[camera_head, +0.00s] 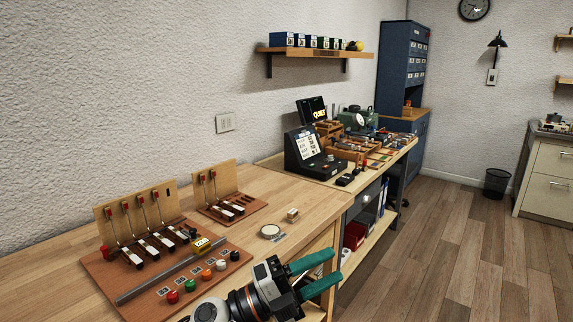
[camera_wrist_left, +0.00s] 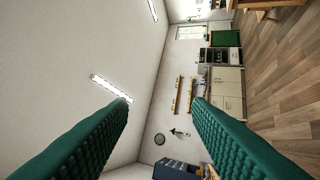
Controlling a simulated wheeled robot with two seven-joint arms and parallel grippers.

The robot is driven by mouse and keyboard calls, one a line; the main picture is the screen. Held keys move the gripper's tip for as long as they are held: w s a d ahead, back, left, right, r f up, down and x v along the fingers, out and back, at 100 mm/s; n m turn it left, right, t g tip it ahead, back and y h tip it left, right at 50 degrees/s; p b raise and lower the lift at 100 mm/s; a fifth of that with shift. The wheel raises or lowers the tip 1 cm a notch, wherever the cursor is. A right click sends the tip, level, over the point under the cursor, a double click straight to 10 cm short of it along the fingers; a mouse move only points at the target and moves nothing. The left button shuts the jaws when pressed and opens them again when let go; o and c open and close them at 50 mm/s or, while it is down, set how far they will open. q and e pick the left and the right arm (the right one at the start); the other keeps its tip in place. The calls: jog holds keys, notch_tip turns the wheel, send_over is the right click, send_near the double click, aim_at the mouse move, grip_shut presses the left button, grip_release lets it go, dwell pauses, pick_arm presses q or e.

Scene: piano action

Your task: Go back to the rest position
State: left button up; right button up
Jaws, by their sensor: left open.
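My left gripper (camera_head: 326,272) is in the lower middle of the head view, in front of the workbench edge. Its two green fingers are spread apart and point to the right, with nothing between them. My right gripper is in neither view.
A piano action board (camera_head: 185,272) with several hammers and coloured knobs lies on the wooden bench. A smaller hammer board (camera_head: 228,205), a round white disc (camera_head: 270,231) and a small block (camera_head: 292,214) are beside it. Electronics (camera_head: 310,150) stand farther back.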

pick_arm(q)
jog(key=w+a+f+n+t+y, duration=0.1)
jog(key=a+f+n+t+y, duration=0.45)
jog(key=a+n+y, duration=0.5)
jog(key=w+a+f+n+t+y, duration=0.1)
jog(key=a+f+n+t+y, duration=0.5)
jog(key=n, duration=0.8)
jog(key=s+a+f+n+g+y, duration=0.4)
jog(key=s+a+f+y, duration=0.15)
jog(key=f, duration=0.35)
jog(key=s+a+f+n+g, duration=0.1)
jog(key=s+f+g, duration=0.25)
jog(key=s, duration=0.35)
jog(key=s+a+f+n+g+h, duration=0.1)
jog(key=s+a+f+g, duration=0.2)
jog(key=s, duration=0.4)
jog(key=s+f+g, duration=0.4)
jog(key=s+f, duration=0.1)
jog(key=s, duration=0.3)
notch_tip(320, 180, down, 23)
jog(key=p, duration=0.2)
jog(key=s+a+f+g+p, duration=0.1)
jog(key=s+a+f+g, duration=0.1)
jog(key=s+f, duration=1.3)
jog(key=shift+s+a+f, duration=0.25)
jog(key=shift+s+a, duration=0.4)
jog(key=shift+s, duration=0.4)
